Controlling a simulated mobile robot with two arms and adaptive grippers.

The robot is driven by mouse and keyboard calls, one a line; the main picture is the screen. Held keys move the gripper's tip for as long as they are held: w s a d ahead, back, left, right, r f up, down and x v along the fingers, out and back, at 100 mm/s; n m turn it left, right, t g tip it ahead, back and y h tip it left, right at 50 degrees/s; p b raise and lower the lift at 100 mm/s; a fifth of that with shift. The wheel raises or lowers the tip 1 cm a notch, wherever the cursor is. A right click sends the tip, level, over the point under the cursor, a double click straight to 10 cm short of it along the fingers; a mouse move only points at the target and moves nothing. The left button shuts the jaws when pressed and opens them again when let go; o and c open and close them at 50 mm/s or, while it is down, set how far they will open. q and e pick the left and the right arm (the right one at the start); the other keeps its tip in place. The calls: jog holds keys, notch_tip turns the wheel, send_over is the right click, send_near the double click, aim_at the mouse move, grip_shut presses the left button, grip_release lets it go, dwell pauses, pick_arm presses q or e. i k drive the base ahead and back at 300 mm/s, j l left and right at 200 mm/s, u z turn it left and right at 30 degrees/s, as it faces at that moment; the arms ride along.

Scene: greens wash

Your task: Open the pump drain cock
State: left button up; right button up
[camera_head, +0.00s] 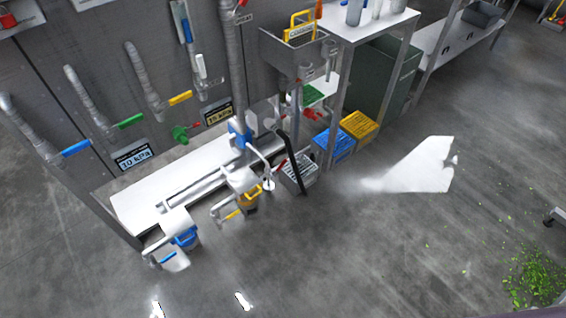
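No label marks the pump drain cock, so I cannot tell which fitting it is. On the wall, grey pipes carry a blue lever (76,148), a green lever (130,121) and a yellow lever (180,98). A green fitting (185,133) sits just above the white bench. A blue fitting (239,134) is at the foot of a thick vertical pipe. Low at the front are white fittings with a blue part (186,238) and a yellow part (249,201). Red fittings (313,115) show below the sink. Neither of my grippers shows.
A metal sink (275,50) holds a yellow item. Blue (334,143) and yellow (359,126) crates and a grey basket (300,172) stand on the floor by the shelf unit. Green scraps (535,277) lie at lower right. The middle right floor is mostly open.

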aim_at(285, 160)
jog(key=i+l, duration=0.15)
jog(key=l, duration=0.15)
jog(key=i+l+u, duration=0.15)
jog(key=l, duration=0.15)
jog(key=i+l, duration=0.15)
jog(key=l, duration=0.2)
jog(key=i+l+u, duration=0.15)
jog(key=l, duration=0.15)
jog(key=i+l, duration=0.1)
jog(key=l, duration=0.25)
